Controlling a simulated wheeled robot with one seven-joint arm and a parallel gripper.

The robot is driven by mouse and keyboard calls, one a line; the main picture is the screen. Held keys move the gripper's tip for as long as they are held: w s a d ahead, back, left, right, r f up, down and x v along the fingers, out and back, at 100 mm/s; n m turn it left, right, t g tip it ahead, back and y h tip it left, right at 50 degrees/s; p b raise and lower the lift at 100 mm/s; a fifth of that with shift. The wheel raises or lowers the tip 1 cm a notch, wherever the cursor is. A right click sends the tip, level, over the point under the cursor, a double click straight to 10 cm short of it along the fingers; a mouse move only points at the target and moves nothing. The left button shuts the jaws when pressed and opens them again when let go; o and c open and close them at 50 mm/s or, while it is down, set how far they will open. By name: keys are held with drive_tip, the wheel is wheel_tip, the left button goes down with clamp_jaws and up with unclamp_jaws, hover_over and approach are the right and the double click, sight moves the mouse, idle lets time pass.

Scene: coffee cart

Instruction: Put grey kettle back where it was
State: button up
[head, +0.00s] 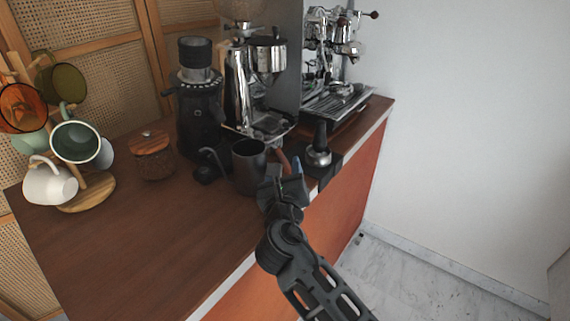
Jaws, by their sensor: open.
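The grey kettle (248,168) stands upright on the wooden counter, in front of the coffee grinders. It looks like a dark grey pot with an open top, and a brown handle (283,160) shows at its right side. My gripper (284,176) is open at the right of the kettle, close by the handle. I cannot tell whether the handle lies between the fingers or whether they touch it. My gripper hides the lower right part of the kettle.
A black grinder (199,115) and a chrome grinder (256,85) stand behind. A tamper (319,153) is close on the right, before the espresso machine (333,75). A wooden-lidded jar (151,156) and a mug tree (88,194) are left. The counter's (150,245) front left is clear.

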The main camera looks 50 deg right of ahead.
drive_tip(key=v, duration=0.9)
drive_tip(key=shift+b, duration=0.4)
